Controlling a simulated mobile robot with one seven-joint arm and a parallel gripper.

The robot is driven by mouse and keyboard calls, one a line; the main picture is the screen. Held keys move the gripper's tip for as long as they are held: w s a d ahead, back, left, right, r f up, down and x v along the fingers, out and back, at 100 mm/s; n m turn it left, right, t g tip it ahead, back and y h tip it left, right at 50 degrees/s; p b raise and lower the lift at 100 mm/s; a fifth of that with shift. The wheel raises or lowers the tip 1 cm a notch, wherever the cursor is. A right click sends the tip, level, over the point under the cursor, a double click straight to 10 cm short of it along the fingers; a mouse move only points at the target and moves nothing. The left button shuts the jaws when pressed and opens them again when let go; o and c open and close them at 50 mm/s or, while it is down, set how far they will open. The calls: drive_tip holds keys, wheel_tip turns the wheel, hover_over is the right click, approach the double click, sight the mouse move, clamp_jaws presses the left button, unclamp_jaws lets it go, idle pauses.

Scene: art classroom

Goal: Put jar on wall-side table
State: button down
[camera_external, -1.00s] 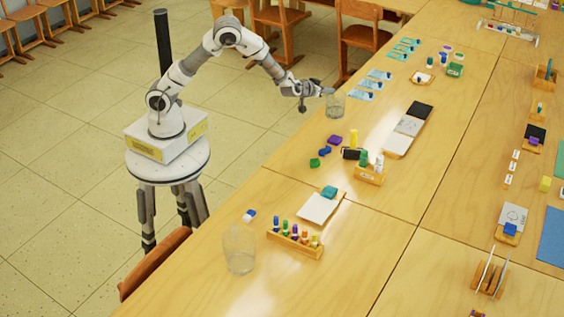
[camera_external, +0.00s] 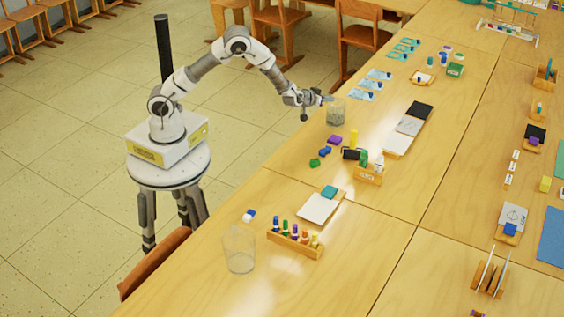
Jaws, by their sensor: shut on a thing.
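A small clear glass jar (camera_external: 335,114) is at the near left edge of the long table row, beside the blue cards. My gripper (camera_external: 328,100) is shut on its rim from the left. The jar is upright; I cannot tell whether its base touches the table. A larger clear glass jar (camera_external: 239,252) stands upright on the table in the foreground, apart from my gripper. The wooden tables (camera_external: 385,215) are pushed together in rows. I cannot tell which one is the wall-side table.
Purple, blue and green blocks (camera_external: 324,152) and a wooden holder with bottles (camera_external: 369,175) lie in front of the held jar. Sketch pads (camera_external: 409,126) lie to its right. A pen rack (camera_external: 295,238) stands near the larger jar. Wooden chairs (camera_external: 362,35) stand behind.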

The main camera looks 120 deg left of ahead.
drive_tip(key=c, duration=1)
unclamp_jaws()
drive_tip(key=shift+f, duration=0.15)
drive_tip(key=p+v, duration=0.2)
drive_tip(key=v, duration=1)
drive_tip(key=shift+w+d, duration=0.1)
drive_tip(key=shift+d, duration=0.05)
